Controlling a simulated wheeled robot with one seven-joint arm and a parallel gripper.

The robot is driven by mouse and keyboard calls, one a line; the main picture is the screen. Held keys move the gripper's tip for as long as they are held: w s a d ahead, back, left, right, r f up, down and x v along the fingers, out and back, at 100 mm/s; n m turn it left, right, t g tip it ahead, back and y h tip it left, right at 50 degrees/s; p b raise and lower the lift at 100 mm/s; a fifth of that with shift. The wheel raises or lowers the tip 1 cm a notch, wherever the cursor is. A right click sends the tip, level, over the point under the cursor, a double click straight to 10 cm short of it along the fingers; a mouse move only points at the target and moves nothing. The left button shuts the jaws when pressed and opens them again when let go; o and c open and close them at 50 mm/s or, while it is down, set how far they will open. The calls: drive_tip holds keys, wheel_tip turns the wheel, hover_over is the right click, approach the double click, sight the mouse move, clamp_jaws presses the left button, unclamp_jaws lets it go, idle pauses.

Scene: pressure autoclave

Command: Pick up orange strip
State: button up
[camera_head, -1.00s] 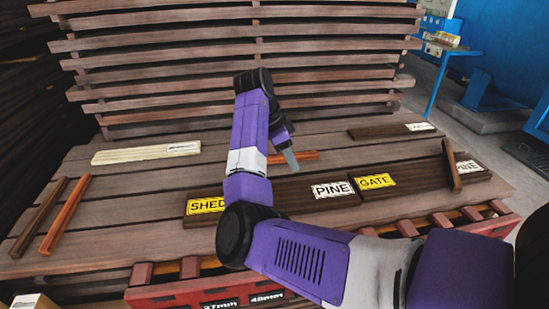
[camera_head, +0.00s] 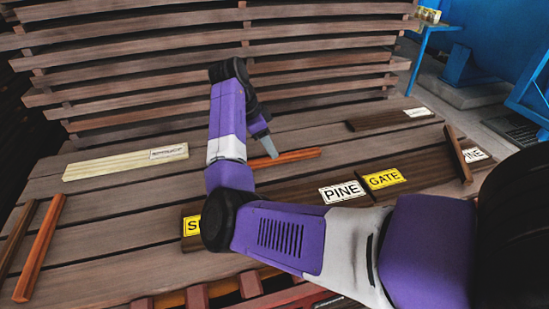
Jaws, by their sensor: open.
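One orange strip (camera_head: 298,155) lies flat on the plank table (camera_head: 120,228), in the middle behind the signs. My gripper (camera_head: 270,150) points down at the strip's left part. Its grey fingertip overlaps the strip in the picture; I cannot tell whether they touch. The two fingers cannot be told apart from this side, and nothing is seen held. Part of the strip's left end is hidden by my arm. A second orange strip (camera_head: 40,246) lies at the far left, beside a dark brown strip (camera_head: 17,234).
A pale labelled board (camera_head: 120,163) lies at the left. Stacked planks (camera_head: 200,80) rise behind.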

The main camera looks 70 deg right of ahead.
sight(276, 160)
drive_tip(key=shift+w+p+x, duration=0.1)
drive_tip(key=shift+p+x, duration=0.3)
drive_tip(key=shift+x, duration=0.9)
drive_tip(key=shift+w+p+x, duration=0.15)
drive_tip(key=shift+p+x, duration=0.25)
drive_tip(key=shift+x, duration=0.9)
drive_tip(key=shift+d, duration=0.1)
clamp_jaws()
